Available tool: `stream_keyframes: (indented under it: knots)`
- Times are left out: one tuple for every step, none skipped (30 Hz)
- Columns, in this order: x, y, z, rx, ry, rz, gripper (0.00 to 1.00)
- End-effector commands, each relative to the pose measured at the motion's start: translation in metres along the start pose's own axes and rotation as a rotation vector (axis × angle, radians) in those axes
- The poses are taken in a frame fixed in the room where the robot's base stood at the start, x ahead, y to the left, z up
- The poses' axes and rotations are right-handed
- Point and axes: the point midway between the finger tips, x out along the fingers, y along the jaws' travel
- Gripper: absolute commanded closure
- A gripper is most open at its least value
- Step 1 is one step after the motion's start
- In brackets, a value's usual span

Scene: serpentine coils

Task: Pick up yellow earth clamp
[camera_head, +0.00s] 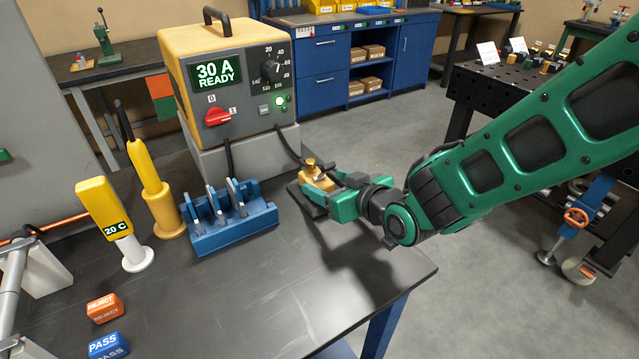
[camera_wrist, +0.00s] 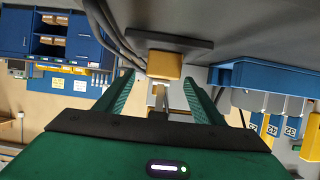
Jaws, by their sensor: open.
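The yellow earth clamp (camera_head: 317,178) sits on a dark flat pad (camera_head: 306,203) near the bench's right edge, with a brass knob on top. In the wrist view the yellow clamp (camera_wrist: 165,66) shows between and at the tips of the fingers. My gripper (camera_head: 336,190) is open at the clamp, coming in from the right. In the wrist view my gripper (camera_wrist: 159,82) has its two green fingers apart, one to each side of the clamp. I cannot tell whether either finger touches it. The clamp's far side is hidden.
The welder box (camera_head: 232,85) reading 30 A READY stands behind, with cables running to the clamp area. A blue slotted rack (camera_head: 235,228) stands left of the clamp. A yellow torch (camera_head: 155,185) and REJECT and PASS blocks (camera_head: 105,307) are further left. The front right bench top is clear.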

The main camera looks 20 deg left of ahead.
Motion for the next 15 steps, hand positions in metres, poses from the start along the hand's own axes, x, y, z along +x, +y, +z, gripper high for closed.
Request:
stream_keyframes:
  knots:
    - [0.003, 0.0, 0.0, -0.001, 0.0, 0.0, 0.38]
    - [0.006, -0.001, -0.001, -0.001, 0.0, -0.001, 0.38]
    - [0.011, -0.001, -0.001, -0.002, 0.0, -0.001, 0.38]
    - [0.015, -0.002, -0.001, -0.002, -0.001, -0.002, 0.38]
    - [0.019, -0.003, -0.001, -0.002, -0.001, -0.002, 0.38]
    - [0.025, -0.002, -0.002, -0.002, 0.0, -0.001, 0.38]
    - [0.029, -0.003, -0.002, -0.001, -0.001, -0.001, 0.38]
    - [0.034, -0.003, -0.003, -0.001, 0.0, -0.002, 0.38]
    - [0.038, -0.003, -0.003, -0.001, 0.0, -0.001, 0.38]
    - [0.042, -0.003, -0.002, -0.001, -0.001, -0.001, 0.38]
    - [0.044, -0.003, -0.003, -0.001, -0.001, -0.001, 0.38]
    - [0.047, -0.002, -0.003, -0.001, 0.0, -0.001, 0.38]
    - [0.049, -0.002, -0.003, -0.001, 0.0, -0.001, 0.38]
    - [0.05, -0.002, -0.003, 0.0, 0.0, -0.001, 0.38]
    - [0.051, -0.002, -0.003, 0.0, 0.0, 0.0, 0.38]
